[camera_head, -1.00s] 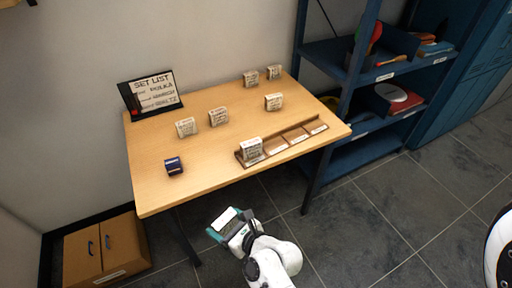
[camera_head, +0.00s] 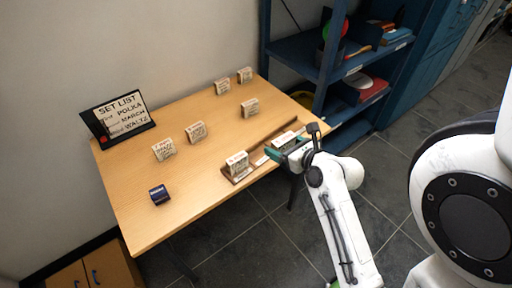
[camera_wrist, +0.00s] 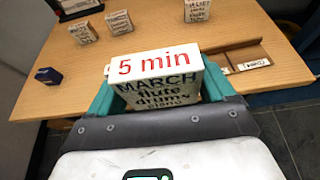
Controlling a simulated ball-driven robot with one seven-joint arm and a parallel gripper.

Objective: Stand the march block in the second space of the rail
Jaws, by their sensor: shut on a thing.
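My gripper (camera_head: 287,145) is shut on the march block (camera_wrist: 155,66), a white block with red "5 min" on its top and "MARCH" on the side facing the wrist camera. In the head view it hangs over the rail's middle spaces; its height there is hard to judge. The wooden rail (camera_head: 262,133) lies along the table's front right edge. Another white block (camera_head: 237,165) stands at the rail's left end. In the wrist view, the rail (camera_wrist: 236,46) shows behind and right of the held block, which hides part of it.
Several white blocks (camera_head: 164,149) stand spread over the table (camera_head: 140,200). A dark blue item (camera_head: 159,195) lies front left. A set list board (camera_head: 122,115) at the back reads polka, march, waltz. A blue shelf (camera_head: 300,58) stands close to the table's right side.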

